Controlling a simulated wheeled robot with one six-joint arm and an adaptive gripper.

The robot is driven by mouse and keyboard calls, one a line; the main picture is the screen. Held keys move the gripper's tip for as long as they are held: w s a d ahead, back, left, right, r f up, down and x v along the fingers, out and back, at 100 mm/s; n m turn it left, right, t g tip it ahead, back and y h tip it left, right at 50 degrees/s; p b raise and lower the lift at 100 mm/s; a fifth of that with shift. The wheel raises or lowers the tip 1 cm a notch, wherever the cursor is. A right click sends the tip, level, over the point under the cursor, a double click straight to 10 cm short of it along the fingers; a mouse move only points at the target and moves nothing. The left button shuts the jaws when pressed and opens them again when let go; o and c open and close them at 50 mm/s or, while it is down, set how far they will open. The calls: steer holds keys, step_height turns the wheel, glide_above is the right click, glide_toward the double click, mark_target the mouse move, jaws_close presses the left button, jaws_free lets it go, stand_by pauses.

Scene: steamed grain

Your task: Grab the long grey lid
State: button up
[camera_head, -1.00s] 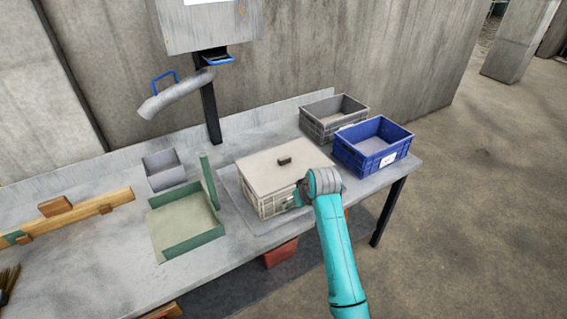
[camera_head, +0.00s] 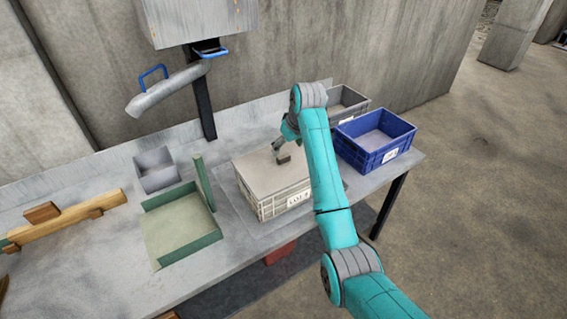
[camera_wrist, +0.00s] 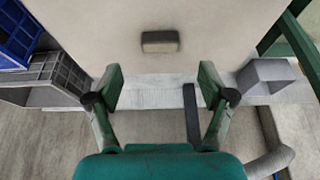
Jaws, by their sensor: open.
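A pale grey-beige flat lid (camera_head: 262,170) covers a crate (camera_head: 285,204) on the table. A small dark block handle (camera_head: 284,159) stands on the lid's top; it also shows in the wrist view (camera_wrist: 160,42) at top centre. My gripper (camera_head: 281,147) is over the lid, close to the handle, in the head view. In the wrist view, my gripper (camera_wrist: 161,85) has its two green fingers spread wide, with nothing between them. The handle lies beyond the fingertips and apart from them. My arm hides part of the lid's right side in the head view.
A blue crate (camera_head: 397,146) and a grey crate (camera_head: 360,103) stand to the right. A green-walled tray (camera_head: 183,257) and small grey box (camera_head: 155,180) are left. A grey chute (camera_head: 165,92) with a blue handle hangs above the table at the back.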

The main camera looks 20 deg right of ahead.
mark_target(284, 156)
steer(key=shift+x, duration=2.9)
steer(key=shift+s, duration=0.15)
steer(key=c, duration=1.3)
jaws_close()
steer(key=shift+r, duration=0.15)
